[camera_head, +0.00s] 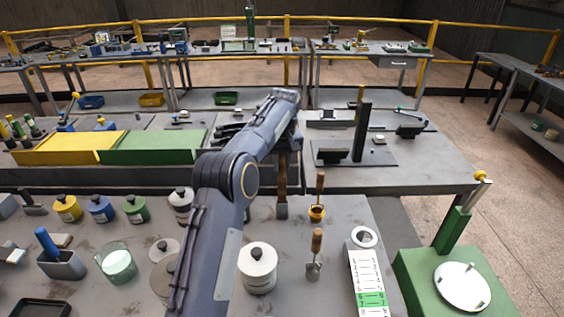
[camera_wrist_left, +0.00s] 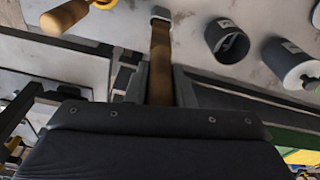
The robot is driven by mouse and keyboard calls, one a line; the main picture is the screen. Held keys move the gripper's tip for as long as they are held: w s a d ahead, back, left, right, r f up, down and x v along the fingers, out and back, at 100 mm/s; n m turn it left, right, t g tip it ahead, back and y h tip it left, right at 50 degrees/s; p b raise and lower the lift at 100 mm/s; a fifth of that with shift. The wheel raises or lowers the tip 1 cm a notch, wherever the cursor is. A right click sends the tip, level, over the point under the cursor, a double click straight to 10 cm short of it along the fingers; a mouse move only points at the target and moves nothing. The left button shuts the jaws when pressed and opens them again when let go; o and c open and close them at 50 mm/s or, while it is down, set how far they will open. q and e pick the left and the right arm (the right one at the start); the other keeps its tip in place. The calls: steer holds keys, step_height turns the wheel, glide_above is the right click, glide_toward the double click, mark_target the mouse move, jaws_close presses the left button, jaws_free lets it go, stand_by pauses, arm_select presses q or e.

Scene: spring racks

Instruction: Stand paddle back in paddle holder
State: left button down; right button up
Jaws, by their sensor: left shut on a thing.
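My left gripper (camera_head: 284,142) reaches over the middle of the bench and is shut on a brown wooden paddle (camera_head: 281,180). The paddle hangs nearly upright below the fingers. In the left wrist view the paddle (camera_wrist_left: 160,62) runs between the two fingers (camera_wrist_left: 160,92). A small grey block (camera_head: 282,211) is at the paddle's lower end and also shows in the left wrist view (camera_wrist_left: 160,12). I cannot tell whether this block is the paddle holder or part of the paddle. My right gripper is not in view.
An orange cup (camera_head: 317,212) with a wooden-handled tool stands just right of the paddle. A white-lidded canister (camera_head: 257,268), a small scraper (camera_head: 314,268) and a numbered strip (camera_head: 368,285) are nearer. Yellow and green bins (camera_head: 150,147) lie left.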

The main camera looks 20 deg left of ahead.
mark_target(282, 177)
arm_select(q)
steer(key=shift+f+b, duration=1.2)
steer(key=shift+f, duration=0.8)
